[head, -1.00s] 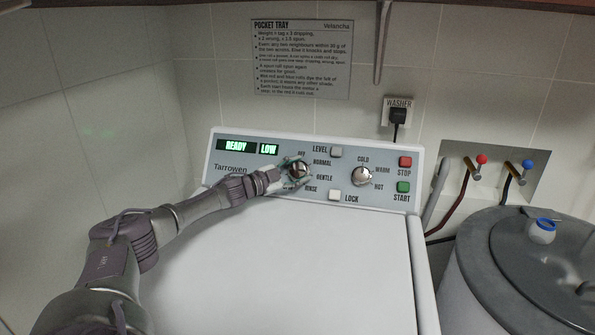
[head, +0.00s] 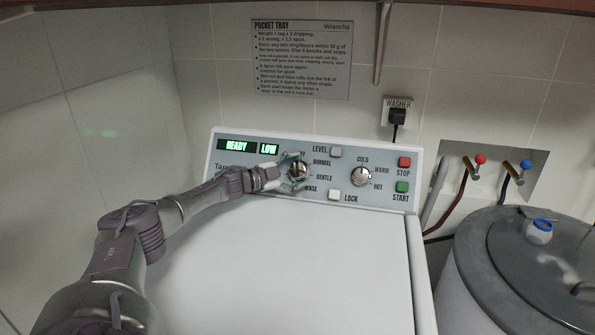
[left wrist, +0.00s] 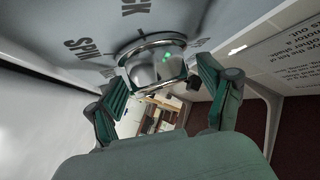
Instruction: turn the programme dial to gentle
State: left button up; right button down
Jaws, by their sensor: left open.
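The programme dial (head: 299,171) is a round metal knob on the washer panel, ringed by NORMAL, GENTLE, RINSE and partly hidden labels. My left gripper (head: 287,172) is open at it, one finger above and one below its left side. In the left wrist view the dial (left wrist: 153,62) shows as a shiny metal cylinder. The green-padded fingers of my left gripper (left wrist: 168,90) stand apart on either side, and I see no clear contact. Which label the dial points to is too small to tell. My right gripper is not in view.
The washer's lid (head: 280,260) is bare in front of the panel. A temperature dial (head: 362,176), STOP button (head: 405,162), START button (head: 403,187), LEVEL button (head: 336,152) and LOCK button (head: 335,195) sit right of the dial. The display (head: 237,147) reads READY and LOW.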

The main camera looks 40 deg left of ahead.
pick_arm(q)
jog(key=v, duration=1)
jog(key=shift+s, duration=0.25)
jog(key=shift+v, duration=0.75)
jog(key=shift+r, duration=0.1)
